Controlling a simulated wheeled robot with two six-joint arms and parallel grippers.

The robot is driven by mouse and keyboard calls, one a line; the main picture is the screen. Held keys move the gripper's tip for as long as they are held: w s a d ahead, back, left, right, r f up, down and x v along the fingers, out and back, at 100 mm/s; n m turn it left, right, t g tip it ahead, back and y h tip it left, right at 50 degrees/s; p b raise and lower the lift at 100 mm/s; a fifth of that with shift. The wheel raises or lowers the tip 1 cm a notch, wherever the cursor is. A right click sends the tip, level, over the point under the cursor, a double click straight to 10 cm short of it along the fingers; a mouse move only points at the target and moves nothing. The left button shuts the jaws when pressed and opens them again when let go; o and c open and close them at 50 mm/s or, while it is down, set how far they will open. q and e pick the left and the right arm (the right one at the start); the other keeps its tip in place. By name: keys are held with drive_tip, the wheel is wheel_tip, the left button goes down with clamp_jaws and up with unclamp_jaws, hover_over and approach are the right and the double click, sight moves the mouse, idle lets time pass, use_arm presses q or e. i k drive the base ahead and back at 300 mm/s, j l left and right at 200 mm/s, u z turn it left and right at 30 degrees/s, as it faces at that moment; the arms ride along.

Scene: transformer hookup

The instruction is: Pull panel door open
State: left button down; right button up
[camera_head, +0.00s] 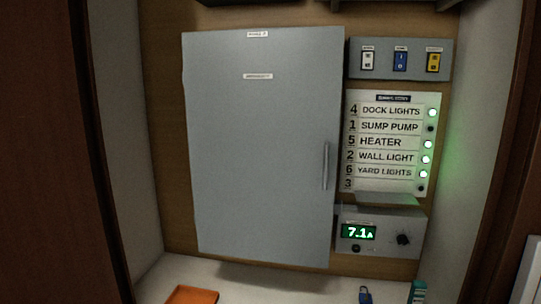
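The panel door (260,150) is a large grey metal door on the wooden back wall, in the middle of the head view. It looks shut. Its vertical bar handle (325,166) is on the right side, below mid-height. Two small white labels are near the top of the door. Neither of my grippers shows in the view, and nothing touches the door or handle.
Right of the door are a switch box (400,60), a circuit list (390,142) with several green lights, and a meter box (378,232) reading 7.1A. An orange tray (192,295) and a blue padlock-like item (365,296) lie below. Side walls flank the recess.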

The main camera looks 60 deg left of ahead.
sight(263, 110)
drive_tip(key=u, duration=1.95)
